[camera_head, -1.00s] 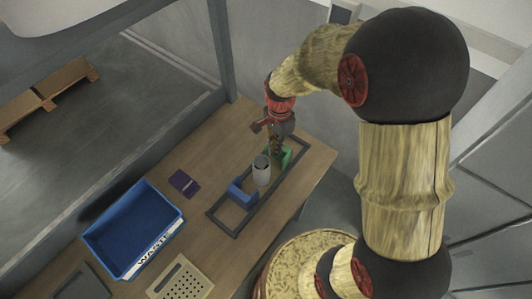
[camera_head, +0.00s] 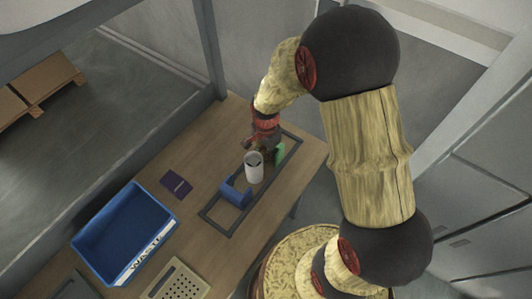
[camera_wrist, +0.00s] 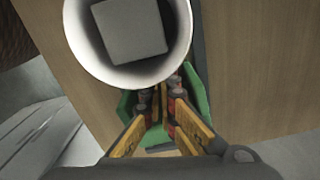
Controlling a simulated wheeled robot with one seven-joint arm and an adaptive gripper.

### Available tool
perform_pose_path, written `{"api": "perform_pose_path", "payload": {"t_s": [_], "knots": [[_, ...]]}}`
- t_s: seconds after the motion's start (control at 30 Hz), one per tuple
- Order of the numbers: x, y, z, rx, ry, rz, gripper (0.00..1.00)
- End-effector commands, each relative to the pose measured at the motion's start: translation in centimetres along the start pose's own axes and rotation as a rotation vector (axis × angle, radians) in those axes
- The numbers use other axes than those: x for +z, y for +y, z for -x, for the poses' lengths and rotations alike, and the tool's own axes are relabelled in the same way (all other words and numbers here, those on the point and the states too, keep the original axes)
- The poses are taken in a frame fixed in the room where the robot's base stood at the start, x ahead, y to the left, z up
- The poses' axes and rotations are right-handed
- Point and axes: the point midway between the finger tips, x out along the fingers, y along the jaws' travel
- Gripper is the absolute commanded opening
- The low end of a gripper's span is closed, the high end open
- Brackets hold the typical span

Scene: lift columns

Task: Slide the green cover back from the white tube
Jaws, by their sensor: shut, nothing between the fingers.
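The white tube (camera_head: 254,170) stands upright inside a dark rail frame on the table. Its open top rim (camera_wrist: 73,35) fills the upper part of the wrist view, with a grey square shape inside. The green cover (camera_head: 280,151) is behind the tube, on its far right side. In the wrist view the green cover (camera_wrist: 197,95) shows around and beyond my fingertips. My gripper (camera_head: 267,152) is shut and empty, low between the tube and the cover. It also shows in the wrist view (camera_wrist: 160,98). Whether the fingers touch the cover, I cannot tell.
A blue block (camera_head: 236,192) sits in front of the tube by the dark rail frame (camera_head: 225,232). A blue waste bin (camera_head: 150,262), a purple item (camera_head: 175,185) and a perforated beige tray (camera_head: 180,281) are to the left and front. Bare table lies between.

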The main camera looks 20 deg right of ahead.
Motion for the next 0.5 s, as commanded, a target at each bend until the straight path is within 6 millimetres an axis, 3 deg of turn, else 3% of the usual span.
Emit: {"api": "perform_pose_path", "payload": {"t_s": [0.27,0.5], "knots": [[-0.1,0.0,0.0,0.0,0.0,0.0,0.0],[-1.9,0.0,0.1,-0.001,0.0,-0.002,0.0]]}}
